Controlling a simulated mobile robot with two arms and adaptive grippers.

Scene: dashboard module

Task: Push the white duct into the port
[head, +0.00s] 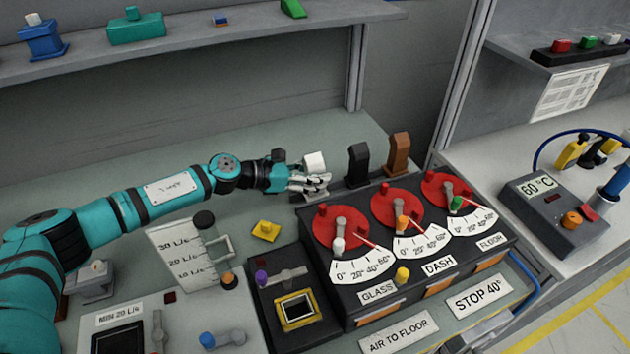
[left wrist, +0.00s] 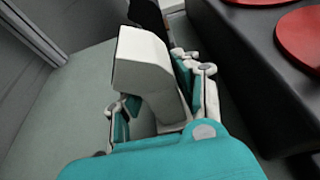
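The white duct (head: 315,161) stands behind the left end of the black dial console (head: 340,283), with its top showing above my left gripper (head: 312,184). In the left wrist view the duct (left wrist: 150,62) has a bent, overhanging top and rises between the fingers of my left gripper (left wrist: 160,110). The right finger is close against the duct. Some bench shows between the left finger and the stem, and I cannot tell whether both fingers touch it. The duct's lower end and the port are hidden. My right gripper is not in view.
A black duct (head: 358,166) and a brown duct (head: 399,154) stand in line to the right behind the console. Red dials (head: 340,228) with levers top the console. The bench behind the arm is clear.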

